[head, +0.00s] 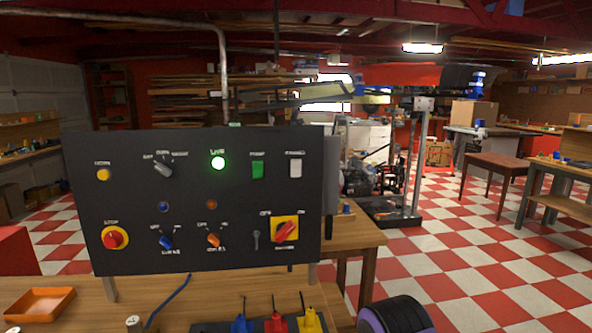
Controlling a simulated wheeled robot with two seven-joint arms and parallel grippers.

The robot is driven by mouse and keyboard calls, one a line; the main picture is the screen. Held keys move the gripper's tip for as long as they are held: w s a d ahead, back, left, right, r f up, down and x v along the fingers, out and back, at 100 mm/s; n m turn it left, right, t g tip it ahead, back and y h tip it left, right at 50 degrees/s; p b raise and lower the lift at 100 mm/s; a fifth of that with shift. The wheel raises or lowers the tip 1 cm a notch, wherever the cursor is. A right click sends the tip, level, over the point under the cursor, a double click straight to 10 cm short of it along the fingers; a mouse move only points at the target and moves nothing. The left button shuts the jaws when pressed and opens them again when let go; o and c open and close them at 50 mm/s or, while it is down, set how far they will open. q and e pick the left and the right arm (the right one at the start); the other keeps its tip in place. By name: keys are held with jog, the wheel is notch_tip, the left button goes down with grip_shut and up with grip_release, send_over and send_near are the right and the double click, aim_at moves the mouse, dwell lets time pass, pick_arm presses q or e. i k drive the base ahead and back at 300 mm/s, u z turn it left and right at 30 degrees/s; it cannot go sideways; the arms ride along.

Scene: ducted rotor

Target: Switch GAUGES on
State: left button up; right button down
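A black control panel (135,215) stands upright on the wooden bench, facing me. The small lettering is too blurred to tell which switch is GAUGES. Below are a red STOP button (115,238), a blue knob (166,242), an orange knob (213,240), a key switch (256,240) and a red rotary switch (286,231) on a yellow plate. Neither gripper is in view.
An orange tray (38,304) lies at the bench's left front. Blue, red and yellow pieces (275,323) stand below the panel, near a blue cable (168,300). A dark, purple-edged round object (398,316) is at lower right. Checkered floor (480,265) is open on the right.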

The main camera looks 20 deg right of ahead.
aim_at(296, 164)
jog(key=z, duration=2.2)
jog(key=i, duration=1.2)
jog(key=u, duration=3)
